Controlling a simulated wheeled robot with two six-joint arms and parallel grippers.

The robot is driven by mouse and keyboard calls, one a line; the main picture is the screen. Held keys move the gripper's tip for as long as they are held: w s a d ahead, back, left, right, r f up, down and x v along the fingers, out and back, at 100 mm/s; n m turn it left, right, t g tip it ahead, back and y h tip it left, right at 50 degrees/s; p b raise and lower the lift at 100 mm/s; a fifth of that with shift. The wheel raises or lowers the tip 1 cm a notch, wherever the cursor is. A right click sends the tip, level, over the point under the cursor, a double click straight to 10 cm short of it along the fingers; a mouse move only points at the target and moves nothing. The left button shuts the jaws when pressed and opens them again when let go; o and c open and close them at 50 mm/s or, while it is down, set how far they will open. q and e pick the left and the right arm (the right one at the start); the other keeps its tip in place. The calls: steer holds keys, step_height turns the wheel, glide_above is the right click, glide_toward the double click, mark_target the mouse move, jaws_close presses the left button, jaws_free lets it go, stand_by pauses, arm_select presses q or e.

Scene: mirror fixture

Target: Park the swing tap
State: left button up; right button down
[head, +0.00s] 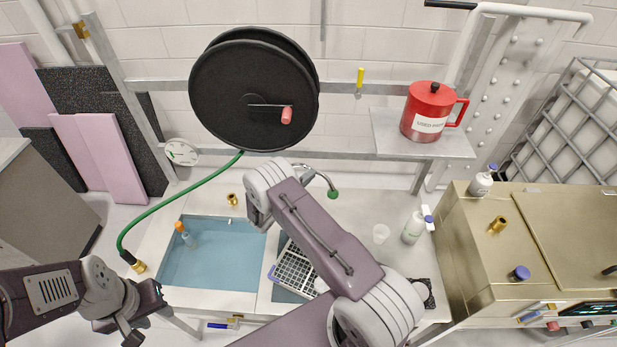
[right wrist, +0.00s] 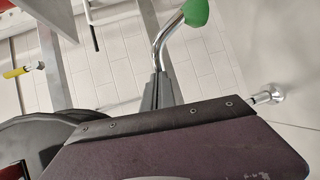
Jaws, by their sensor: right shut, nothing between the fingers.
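The swing tap (head: 318,174) is a chrome curved spout with a green tip (head: 332,193) at the back of the sink counter. In the right wrist view its chrome spout (right wrist: 166,38) rises past the grey fingertips of my right gripper (right wrist: 158,92), with the green end at the top. My right gripper is shut and empty, close to the spout; whether they touch I cannot tell. In the head view my right arm hides that gripper. My left gripper (head: 128,325) is at lower left, in front of the counter and away from the tap; its jaw opening is unclear.
The blue sink basin (head: 215,268) holds an orange-topped item. A white rack (head: 295,270) stands beside it, partly behind my right arm. A black hose reel (head: 245,95) and a shelf with a red jug (head: 430,110) are above. A bottle (head: 413,228) stands right.

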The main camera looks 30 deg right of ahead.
steer(key=r+b+x, duration=0.1)
steer(key=b+x, duration=0.5)
steer(key=b, duration=0.4)
steer(key=shift+d+r+b, duration=0.2)
steer(key=shift+d+b, duration=0.15)
steer(key=shift+d, duration=0.15)
steer(key=shift+w, duration=0.15)
